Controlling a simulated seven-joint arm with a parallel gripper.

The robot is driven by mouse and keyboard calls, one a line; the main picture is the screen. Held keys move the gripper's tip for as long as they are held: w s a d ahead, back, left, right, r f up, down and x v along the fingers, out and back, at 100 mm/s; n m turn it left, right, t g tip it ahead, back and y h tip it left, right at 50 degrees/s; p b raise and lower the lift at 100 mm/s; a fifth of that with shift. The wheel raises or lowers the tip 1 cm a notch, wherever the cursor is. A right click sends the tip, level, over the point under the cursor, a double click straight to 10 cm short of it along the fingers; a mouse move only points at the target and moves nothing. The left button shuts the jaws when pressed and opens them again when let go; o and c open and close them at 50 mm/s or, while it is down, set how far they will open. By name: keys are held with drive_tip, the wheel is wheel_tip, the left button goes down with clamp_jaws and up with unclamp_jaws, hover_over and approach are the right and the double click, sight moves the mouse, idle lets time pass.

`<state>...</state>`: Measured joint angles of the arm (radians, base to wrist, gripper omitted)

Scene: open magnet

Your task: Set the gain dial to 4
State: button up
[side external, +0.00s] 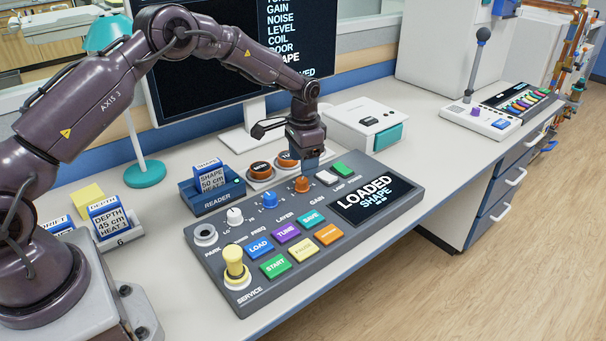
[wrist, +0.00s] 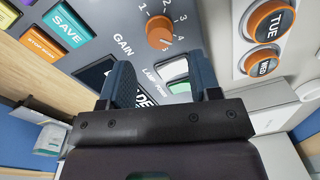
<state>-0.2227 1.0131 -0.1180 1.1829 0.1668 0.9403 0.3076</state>
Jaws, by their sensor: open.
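The gain dial is an orange knob (side external: 302,184) on the grey control panel (side external: 226,262), below the monitor. In the wrist view the orange knob (wrist: 159,32) has printed numbers around part of its edge and the word GAIN beside it. A small pale mark shows near its lower edge; I cannot tell surely which number it points to. My gripper (side external: 308,158) hangs just above the dial. In the wrist view its two dark blue fingers (wrist: 161,72) are apart with nothing between them, and the dial shows beyond the fingertips, apart from them.
A blue knob (side external: 269,200) and white knob (side external: 234,216) stand left of the dial. White and green lamp buttons (side external: 342,168) and a LOADED SHAPE screen (side external: 374,198) are to its right. Round orange-rimmed buttons (side external: 261,170) sit behind. A yellow service knob (side external: 235,266) stands front left.

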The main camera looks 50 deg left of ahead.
sight(304, 181)
wheel_tip(304, 181, up, 7)
drive_tip(key=shift+d+r, duration=0.15)
idle(0.4)
drive_tip(key=s+d+r+n+t, duration=0.1)
drive_tip(key=s+r, duration=0.4)
drive_tip(key=s, duration=0.6)
drive_tip(key=s+d+r+n+t, duration=0.1)
drive_tip(key=s+d+r, duration=0.3)
drive_tip(key=s, duration=0.6)
drive_tip(key=s+d+r+t, duration=0.3)
drive_tip(key=s+r, duration=0.5)
drive_tip(key=s, duration=0.3)
drive_tip(key=shift+s+d+r+n+t, duration=0.25)
drive_tip(key=shift+s+d+n+t, duration=0.05)
drive_tip(key=shift+s+n, duration=0.1)
drive_tip(key=shift+c, duration=0.4)
